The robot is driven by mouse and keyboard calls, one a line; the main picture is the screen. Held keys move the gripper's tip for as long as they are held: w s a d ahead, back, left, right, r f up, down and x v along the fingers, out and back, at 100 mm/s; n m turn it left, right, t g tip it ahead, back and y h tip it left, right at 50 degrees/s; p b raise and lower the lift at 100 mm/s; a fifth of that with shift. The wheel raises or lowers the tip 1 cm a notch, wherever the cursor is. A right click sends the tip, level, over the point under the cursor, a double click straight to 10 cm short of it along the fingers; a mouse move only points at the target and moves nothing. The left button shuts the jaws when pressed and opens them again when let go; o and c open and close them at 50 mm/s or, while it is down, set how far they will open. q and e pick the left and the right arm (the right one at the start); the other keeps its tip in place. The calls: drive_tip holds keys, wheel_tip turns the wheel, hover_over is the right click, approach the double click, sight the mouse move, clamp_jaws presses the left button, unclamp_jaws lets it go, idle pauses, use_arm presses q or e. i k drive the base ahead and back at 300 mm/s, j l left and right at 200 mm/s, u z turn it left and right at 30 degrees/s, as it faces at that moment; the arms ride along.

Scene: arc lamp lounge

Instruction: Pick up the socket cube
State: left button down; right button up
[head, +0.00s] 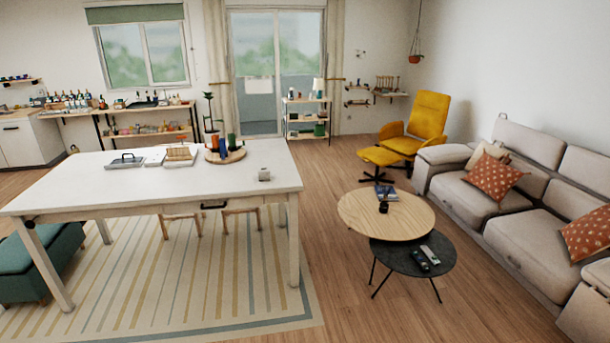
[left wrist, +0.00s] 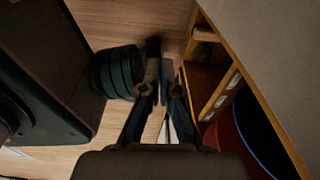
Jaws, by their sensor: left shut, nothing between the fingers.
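A small pale cube with a darker mark on its face, which looks like the socket cube (head: 264,174), sits on the white table (head: 90,183) near its right end. It stands apart from the other things there. My left gripper (left wrist: 160,88) shows only in the left wrist view, pointing over wooden floor. Its fingers are together with nothing between them. The cube is not in that view. Neither gripper shows in the head view.
A round board with colored cylinders (head: 225,152) and a metal-handled tray (head: 125,161) are on the table. A round wooden coffee table (head: 360,215) stands to the right, with open floor between. In the wrist view, a wood-edged unit (left wrist: 235,75) is close on the right.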

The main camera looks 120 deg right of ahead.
sight(264, 173)
drive_tip(key=z, duration=3.7)
drive_tip(key=i+j, duration=0.45)
drive_tip(key=i, duration=0.2)
drive_tip(key=i+j, duration=0.5)
drive_tip(key=i, duration=0.15)
drive_tip(key=i+j, duration=0.45)
drive_tip(key=i, duration=0.2)
drive_tip(key=i+j, duration=0.5)
drive_tip(key=i, duration=0.15)
